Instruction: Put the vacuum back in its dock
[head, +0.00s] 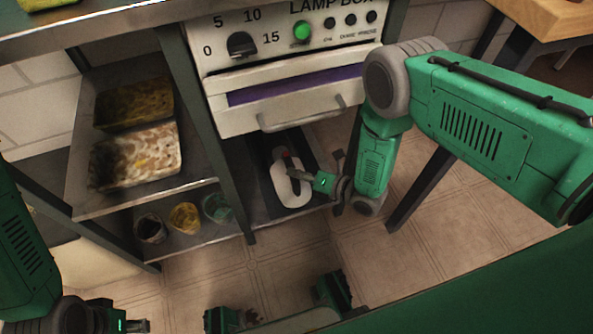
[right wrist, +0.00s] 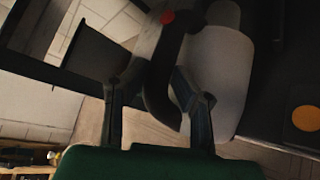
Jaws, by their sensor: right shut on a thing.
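The vacuum (head: 292,190), a white rounded body with a dark handle and a red spot, is low under the lamp box in the head view. My right gripper (head: 299,181) is shut on its dark handle. In the right wrist view, the handle (right wrist: 160,85) lies between the two fingers (right wrist: 155,90), with the white body beside it. A dark panel (head: 264,152), which looks like the dock, is behind and around the vacuum. I cannot tell whether the vacuum is seated in it. My left gripper (head: 136,326) is at the bottom left edge, cut off; its fingers are unclear.
The lamp box (head: 290,80) with its drawer handle hangs just above the vacuum. A shelf (head: 85,208) at left holds two trays, with several small pots below. A dark rack post (head: 205,120) stands left of the vacuum. The tiled floor in front is mostly clear.

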